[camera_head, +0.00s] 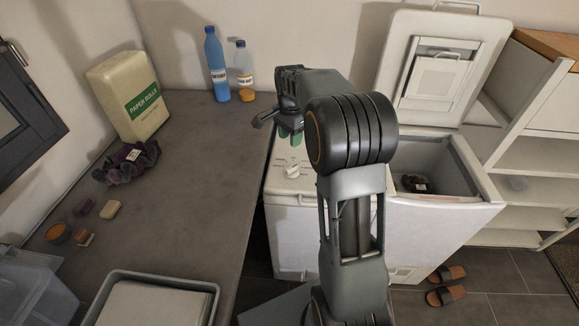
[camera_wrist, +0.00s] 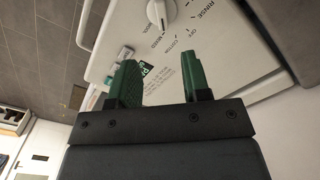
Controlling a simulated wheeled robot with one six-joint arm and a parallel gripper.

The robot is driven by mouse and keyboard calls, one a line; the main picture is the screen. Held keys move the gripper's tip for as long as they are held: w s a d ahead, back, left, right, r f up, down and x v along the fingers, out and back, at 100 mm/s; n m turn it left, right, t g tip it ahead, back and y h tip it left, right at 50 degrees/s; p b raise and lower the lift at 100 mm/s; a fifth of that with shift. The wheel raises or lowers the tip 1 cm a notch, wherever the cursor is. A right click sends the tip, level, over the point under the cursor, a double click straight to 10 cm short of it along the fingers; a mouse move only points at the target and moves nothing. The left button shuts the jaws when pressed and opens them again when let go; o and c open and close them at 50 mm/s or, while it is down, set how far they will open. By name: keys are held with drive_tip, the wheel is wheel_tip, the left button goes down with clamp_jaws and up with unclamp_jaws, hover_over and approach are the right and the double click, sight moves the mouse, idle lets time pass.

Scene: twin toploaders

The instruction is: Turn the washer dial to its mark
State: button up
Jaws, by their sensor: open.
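The washer dial (camera_head: 292,172) is a white knob on the top panel of the white washer (camera_head: 300,240), left of the open tub. In the wrist view the dial (camera_wrist: 160,12) shows at the top edge, partly cut off, with printed words around it such as RINSE and COTTON. My gripper (camera_head: 290,138) is above the back of the panel, behind the dial. In the wrist view its two green fingers (camera_wrist: 158,82) stand apart with nothing between them, and the dial is beyond their tips, not touched. I cannot make out which printed label is the dial's mark.
A grey counter (camera_head: 190,190) lies to the left, with a paper-roll box (camera_head: 130,97), a blue bottle (camera_head: 217,65) and a smaller bottle (camera_head: 243,68). The washer lid (camera_head: 440,60) stands raised behind the open tub (camera_head: 450,165). Slippers (camera_head: 446,286) lie on the floor.

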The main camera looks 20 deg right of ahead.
sight(290, 168)
drive_tip(key=f, duration=0.7)
drive_tip(key=f+p, duration=0.1)
drive_tip(key=f, duration=0.5)
drive_tip(key=shift+w+f, duration=0.2)
drive_tip(key=shift+f, duration=0.2)
clamp_jaws()
